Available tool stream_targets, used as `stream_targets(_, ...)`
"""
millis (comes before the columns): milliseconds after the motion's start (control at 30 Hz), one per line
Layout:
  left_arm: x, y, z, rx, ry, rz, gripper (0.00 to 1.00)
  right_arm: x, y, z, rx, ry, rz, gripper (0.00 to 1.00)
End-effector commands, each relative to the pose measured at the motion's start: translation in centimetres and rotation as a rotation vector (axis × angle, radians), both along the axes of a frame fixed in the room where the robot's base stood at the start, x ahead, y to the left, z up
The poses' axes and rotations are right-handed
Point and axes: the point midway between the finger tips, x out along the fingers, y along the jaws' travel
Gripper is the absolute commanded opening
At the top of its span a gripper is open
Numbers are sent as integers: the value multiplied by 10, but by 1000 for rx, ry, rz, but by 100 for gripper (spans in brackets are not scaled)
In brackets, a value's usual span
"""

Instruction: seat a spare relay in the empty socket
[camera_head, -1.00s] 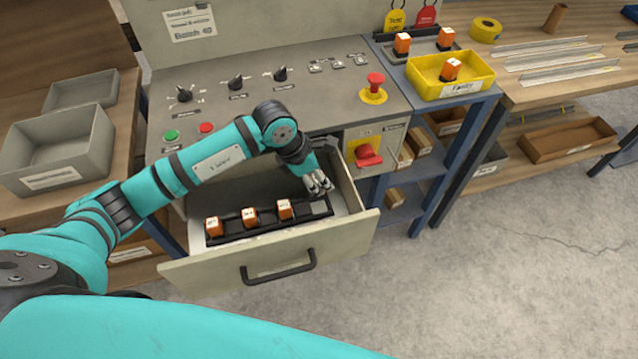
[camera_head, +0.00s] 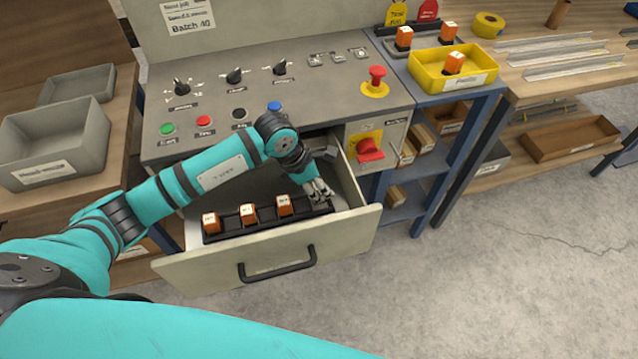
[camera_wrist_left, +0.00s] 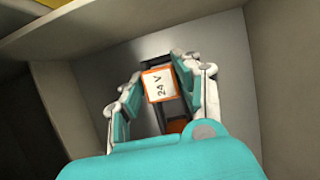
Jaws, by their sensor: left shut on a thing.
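My left gripper (camera_head: 320,195) is down inside the open drawer, at the right end of the black socket strip (camera_head: 228,233). In the left wrist view its fingers (camera_wrist_left: 160,92) are shut on an orange relay with a white top marked "24 V" (camera_wrist_left: 158,84). The strip carries orange relays at the left (camera_head: 210,222), in the middle (camera_head: 248,214) and at the right (camera_head: 284,205). The socket under my gripper is mostly hidden. I cannot tell whether the held relay touches it. My right gripper is not in view.
The drawer (camera_head: 265,262) has walls close around my gripper. A yellow tray (camera_head: 425,79) holds one orange relay (camera_head: 454,63); two more stand behind it (camera_head: 403,38) (camera_head: 449,32). A red knob (camera_head: 368,150) sits right of the drawer. Grey bins (camera_head: 52,145) stand at the left.

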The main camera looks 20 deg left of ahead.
Motion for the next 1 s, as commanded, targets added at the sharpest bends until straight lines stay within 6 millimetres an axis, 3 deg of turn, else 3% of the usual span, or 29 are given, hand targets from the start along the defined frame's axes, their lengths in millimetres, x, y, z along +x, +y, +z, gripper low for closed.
stream_targets(1000,0,-1,-7,0,0,0,0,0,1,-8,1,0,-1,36)
